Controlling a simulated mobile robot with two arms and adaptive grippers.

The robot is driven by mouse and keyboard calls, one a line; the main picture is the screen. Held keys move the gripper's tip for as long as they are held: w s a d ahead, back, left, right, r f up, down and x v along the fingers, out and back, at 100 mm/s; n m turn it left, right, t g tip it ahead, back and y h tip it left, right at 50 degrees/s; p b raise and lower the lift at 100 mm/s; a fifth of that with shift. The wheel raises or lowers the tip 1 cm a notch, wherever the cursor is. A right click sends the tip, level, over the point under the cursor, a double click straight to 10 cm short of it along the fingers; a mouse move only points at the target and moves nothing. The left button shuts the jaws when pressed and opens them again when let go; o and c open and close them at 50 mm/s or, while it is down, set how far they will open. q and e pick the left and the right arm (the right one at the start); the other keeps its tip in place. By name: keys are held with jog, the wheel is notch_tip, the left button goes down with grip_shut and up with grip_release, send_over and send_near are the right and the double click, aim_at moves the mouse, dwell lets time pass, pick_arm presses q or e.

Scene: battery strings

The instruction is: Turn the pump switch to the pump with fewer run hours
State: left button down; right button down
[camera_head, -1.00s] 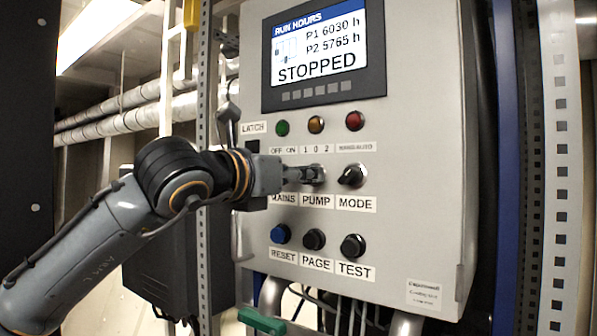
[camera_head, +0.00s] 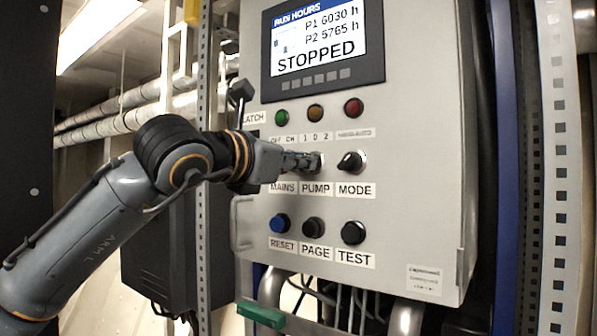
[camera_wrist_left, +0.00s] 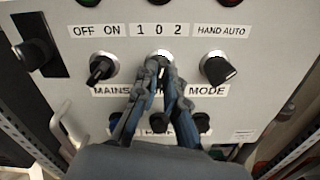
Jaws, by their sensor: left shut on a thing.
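The control panel's screen (camera_head: 318,38) reads RUN HOURS, P1 6030 h, P2 5765 h and STOPPED. The pump switch (camera_wrist_left: 159,54) sits under the 1 0 2 label and above the PUMP label (camera_head: 316,188). My left gripper (camera_head: 312,162) is shut on the pump switch, and its fingers hide most of the knob. In the left wrist view the two fingers (camera_wrist_left: 160,70) reach up to the switch from below. I cannot tell which mark its pointer faces. My right gripper is not in view.
The mains switch (camera_wrist_left: 102,67) is to the left of the pump switch and the mode switch (camera_head: 351,161) to the right. Reset (camera_head: 280,223), page (camera_head: 313,228) and test (camera_head: 353,233) buttons sit below. A handle (camera_head: 241,223) stands out at the panel's left edge.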

pick_arm(q)
jog(key=shift+m+b, duration=0.95)
jog(key=shift+m, duration=1.85)
jog(key=c, duration=1.4)
grip_release()
jog(key=shift+d, duration=0.1)
jog(key=shift+s, duration=0.1)
jog(key=v, duration=1.2)
